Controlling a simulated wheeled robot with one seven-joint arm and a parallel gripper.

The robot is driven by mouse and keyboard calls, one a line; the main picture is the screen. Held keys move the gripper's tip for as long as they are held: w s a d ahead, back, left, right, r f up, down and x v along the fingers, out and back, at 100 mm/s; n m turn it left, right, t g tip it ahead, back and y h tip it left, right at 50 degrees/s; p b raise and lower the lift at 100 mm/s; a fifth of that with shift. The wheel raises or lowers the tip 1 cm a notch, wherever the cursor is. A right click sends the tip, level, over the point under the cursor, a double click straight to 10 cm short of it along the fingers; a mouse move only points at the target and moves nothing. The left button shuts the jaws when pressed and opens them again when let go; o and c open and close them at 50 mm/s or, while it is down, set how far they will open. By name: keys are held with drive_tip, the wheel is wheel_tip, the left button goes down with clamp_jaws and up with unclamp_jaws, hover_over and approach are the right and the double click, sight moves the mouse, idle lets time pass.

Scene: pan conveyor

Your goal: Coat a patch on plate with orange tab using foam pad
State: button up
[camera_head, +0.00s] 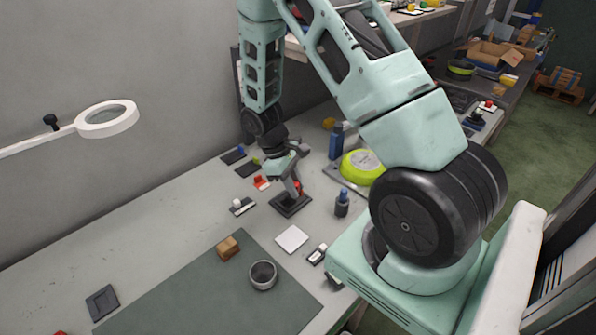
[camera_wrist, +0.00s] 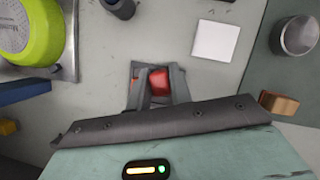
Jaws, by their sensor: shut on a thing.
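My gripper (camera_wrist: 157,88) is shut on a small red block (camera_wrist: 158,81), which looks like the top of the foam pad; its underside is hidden. In the head view my gripper (camera_head: 296,190) is low over a dark square base (camera_head: 291,205), which also shows behind the fingers in the wrist view (camera_wrist: 135,69). I cannot tell whether the held piece touches the base. Left of the gripper lies a small orange-red piece (camera_head: 262,183), perhaps the orange tab; its plate is not clear. Farther back lie two dark plates, one with a blue tab (camera_head: 240,150), one with a yellow tab (camera_head: 256,160).
A white square (camera_head: 292,239), wooden block (camera_head: 228,247) and metal cup (camera_head: 263,275) are nearer. A ring lamp (camera_head: 107,119) juts in at left.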

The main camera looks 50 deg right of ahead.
drive_tip(key=shift+r+p, duration=0.7)
drive_tip(key=shift+r, duration=0.45)
drive_tip(key=shift+f, duration=0.1)
